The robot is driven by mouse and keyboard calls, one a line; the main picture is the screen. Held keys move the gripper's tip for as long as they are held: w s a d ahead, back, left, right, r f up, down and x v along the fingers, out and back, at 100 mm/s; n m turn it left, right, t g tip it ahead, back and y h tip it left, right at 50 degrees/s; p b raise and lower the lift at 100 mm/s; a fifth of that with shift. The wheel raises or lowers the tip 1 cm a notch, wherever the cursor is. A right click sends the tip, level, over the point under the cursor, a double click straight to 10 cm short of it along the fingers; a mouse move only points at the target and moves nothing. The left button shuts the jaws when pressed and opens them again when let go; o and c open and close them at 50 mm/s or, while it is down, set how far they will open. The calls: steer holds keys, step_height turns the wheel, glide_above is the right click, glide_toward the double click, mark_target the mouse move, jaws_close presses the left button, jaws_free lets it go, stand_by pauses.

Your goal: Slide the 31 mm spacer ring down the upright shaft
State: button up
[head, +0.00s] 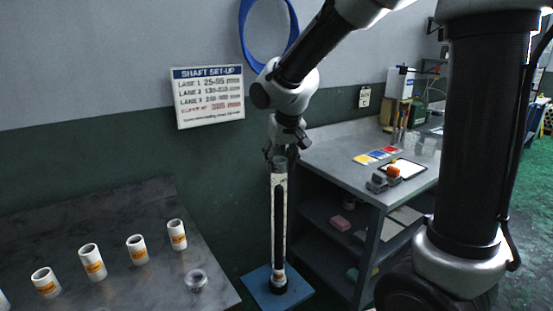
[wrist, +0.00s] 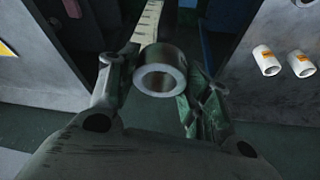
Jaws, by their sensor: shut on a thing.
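The spacer ring (wrist: 143,79) is a short grey ring with a pale end face, in the wrist view between the two fingers of my gripper (wrist: 157,72). My gripper is shut on it. In the head view my gripper (head: 282,153) points down at the top of the upright shaft (head: 279,215). The shaft is dark with a pale scale strip (wrist: 149,20), which shows behind the ring in the wrist view. It stands on a blue base plate (head: 258,289). I cannot tell whether the ring is around the shaft's top or just above it.
A dark bench (head: 120,235) at left carries several white tubes with orange labels, such as this tube (head: 177,235), and a small clear ring (head: 196,280). A grey shelved bench (head: 345,160) stands close to the shaft's right. A set-up sign (head: 208,97) hangs behind.

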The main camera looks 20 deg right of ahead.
mark_target(280, 187)
steer(key=shift+s+f, duration=0.1)
steer(key=shift+f, duration=4.65)
steer(key=o, duration=1.1)
steer(key=shift+o, duration=0.2)
steer(key=v, duration=1.2)
